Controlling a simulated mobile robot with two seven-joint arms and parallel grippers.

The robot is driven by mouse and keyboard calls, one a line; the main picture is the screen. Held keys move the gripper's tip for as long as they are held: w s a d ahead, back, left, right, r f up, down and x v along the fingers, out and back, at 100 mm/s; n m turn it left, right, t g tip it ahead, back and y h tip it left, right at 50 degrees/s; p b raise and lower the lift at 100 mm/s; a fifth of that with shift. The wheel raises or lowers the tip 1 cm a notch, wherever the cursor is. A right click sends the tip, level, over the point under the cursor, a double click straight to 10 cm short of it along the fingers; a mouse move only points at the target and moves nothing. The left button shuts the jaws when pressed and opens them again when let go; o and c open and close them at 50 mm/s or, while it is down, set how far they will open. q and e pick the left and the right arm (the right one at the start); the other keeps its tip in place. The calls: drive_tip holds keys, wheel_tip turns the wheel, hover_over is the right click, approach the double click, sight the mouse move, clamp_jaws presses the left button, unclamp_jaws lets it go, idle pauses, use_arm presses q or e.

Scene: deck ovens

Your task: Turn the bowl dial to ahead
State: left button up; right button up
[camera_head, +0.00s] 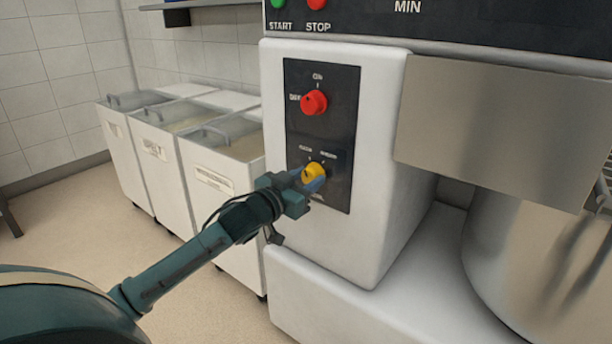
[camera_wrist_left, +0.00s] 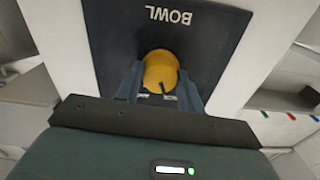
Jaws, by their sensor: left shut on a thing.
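The bowl dial is a yellow knob (camera_head: 311,172) low on the dark control panel (camera_head: 293,133) on the mixer's white front. In the left wrist view the yellow knob (camera_wrist_left: 160,70) sits below the upside-down word BOWL, with a dark mark on its near edge. My left gripper (camera_head: 312,181) is at the knob, and its two fingers stand on either side of it in the wrist view (camera_wrist_left: 160,92). It is shut on the knob. The gripper hides part of the knob and some lettering around it in the head view. My right gripper is not in view.
A red dial (camera_head: 314,102) sits above the yellow one. Green (camera_head: 278,3) and red (camera_head: 316,3) buttons marked START and STOP are at the top. White lidded bins (camera_head: 208,170) stand left of the mixer, and a metal bowl (camera_head: 530,260) is at the right.

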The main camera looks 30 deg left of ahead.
use_arm(q)
drive_tip(key=shift+r+m+p, duration=0.2)
drive_tip(key=shift+m+p, duration=1)
drive_tip(key=shift+p, duration=0.15)
drive_tip(key=m+p, duration=0.2)
drive_tip(key=shift+m, duration=0.4)
drive_tip(key=shift+m+p, duration=0.4)
drive_tip(key=shift+p, duration=0.15)
drive_tip(key=shift+m+p, duration=0.3)
drive_tip(key=shift+m, duration=0.1)
drive_tip(key=shift+f+m+p, duration=0.1)
drive_tip(key=shift+m+p, duration=0.5)
drive_tip(key=shift+m, duration=0.5)
drive_tip(key=shift+f+m+p, duration=0.1)
drive_tip(key=shift+m+p, duration=0.3)
drive_tip(key=shift+m, duration=0.5)
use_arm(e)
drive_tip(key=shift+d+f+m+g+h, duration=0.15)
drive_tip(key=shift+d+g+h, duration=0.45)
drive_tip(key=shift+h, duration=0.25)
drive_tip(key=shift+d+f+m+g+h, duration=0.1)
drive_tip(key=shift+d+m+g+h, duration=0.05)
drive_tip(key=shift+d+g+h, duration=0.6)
use_arm(q)
drive_tip(key=shift+m, duration=0.3)
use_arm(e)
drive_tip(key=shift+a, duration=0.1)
